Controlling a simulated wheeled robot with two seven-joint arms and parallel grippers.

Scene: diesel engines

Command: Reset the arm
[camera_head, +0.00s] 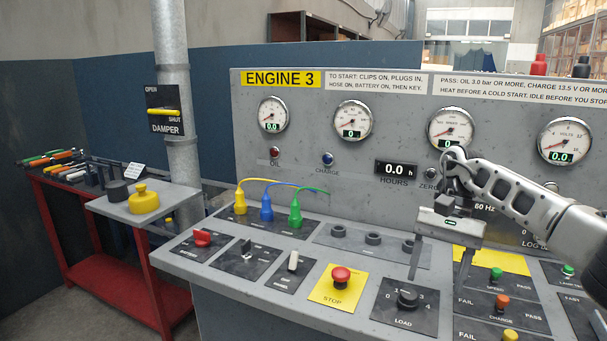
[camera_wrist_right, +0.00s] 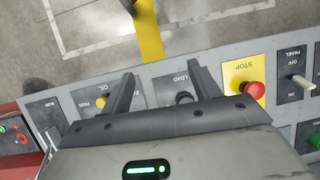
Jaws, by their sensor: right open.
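My right arm (camera_head: 510,193) reaches in from the right edge of the head view, in front of the Engine 3 panel. My right gripper (camera_head: 437,278) points down above the sloping console, near the black load knob (camera_head: 407,298). Its two fingers are apart with nothing between them. In the right wrist view the gripper (camera_wrist_right: 165,78) also shows open and empty, with the load knob (camera_wrist_right: 183,98) seen past the fingers. Whether the fingers touch the console cannot be told. My left gripper is not in view.
The red stop button (camera_head: 341,275) and a red switch (camera_head: 203,237) stand on the console (camera_head: 262,290). Yellow, blue and green plugs (camera_head: 267,208) stand behind. A red tool table (camera_head: 60,215) is at the left. Bare floor (camera_wrist_right: 80,50) shows in the wrist view.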

